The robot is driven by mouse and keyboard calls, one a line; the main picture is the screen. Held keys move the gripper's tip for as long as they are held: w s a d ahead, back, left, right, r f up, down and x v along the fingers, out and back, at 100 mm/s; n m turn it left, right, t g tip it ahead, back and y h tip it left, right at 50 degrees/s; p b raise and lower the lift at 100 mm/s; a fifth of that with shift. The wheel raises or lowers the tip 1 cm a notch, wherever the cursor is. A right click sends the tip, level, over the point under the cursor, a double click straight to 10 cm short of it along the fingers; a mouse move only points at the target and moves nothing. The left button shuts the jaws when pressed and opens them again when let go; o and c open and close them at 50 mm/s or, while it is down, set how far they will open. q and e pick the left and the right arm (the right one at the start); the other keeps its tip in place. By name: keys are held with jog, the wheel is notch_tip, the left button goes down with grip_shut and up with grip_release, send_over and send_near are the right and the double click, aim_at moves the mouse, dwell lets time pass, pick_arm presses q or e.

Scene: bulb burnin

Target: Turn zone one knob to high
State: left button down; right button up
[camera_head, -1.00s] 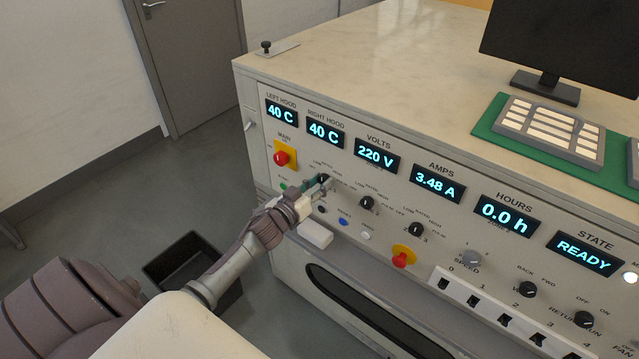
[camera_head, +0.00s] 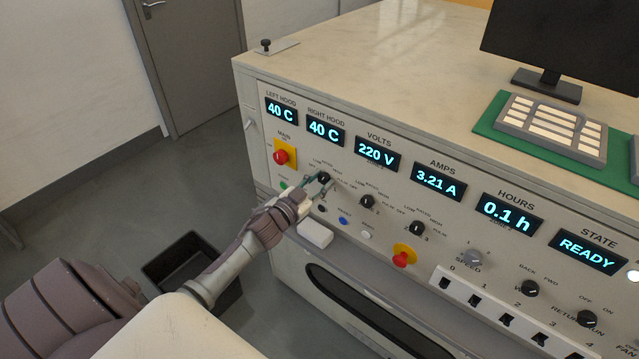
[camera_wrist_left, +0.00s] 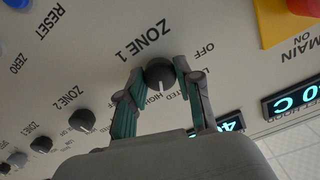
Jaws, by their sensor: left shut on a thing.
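The zone 1 knob (camera_wrist_left: 159,73) is a round black knob with a white pointer line, on the pale panel. It also shows in the head view (camera_head: 324,178), partly covered by the fingers. My left gripper (camera_head: 317,184) is at this knob. In the left wrist view its two fingertips (camera_wrist_left: 160,70) close on the knob from both sides. The white pointer faces down in that view, near the RATED and HIGH marks; I cannot tell exactly which it meets. The LOW mark is hidden behind a finger. My right gripper is not in view.
The zone 2 knob (camera_head: 367,202) and zone 3 knob (camera_head: 416,228) sit to the right. A red main button (camera_head: 282,157) is up and left. Small buttons and a white block (camera_head: 315,234) lie below. AMPS reads 3.21 A (camera_head: 438,183); STATE reads READY.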

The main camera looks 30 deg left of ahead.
pick_arm(q)
jog(key=shift+m, duration=1.2)
jog(key=c, duration=0.8)
grip_release()
jog(key=shift+o, duration=0.2)
jog(key=s, duration=1.2)
jog(key=shift+a, duration=0.45)
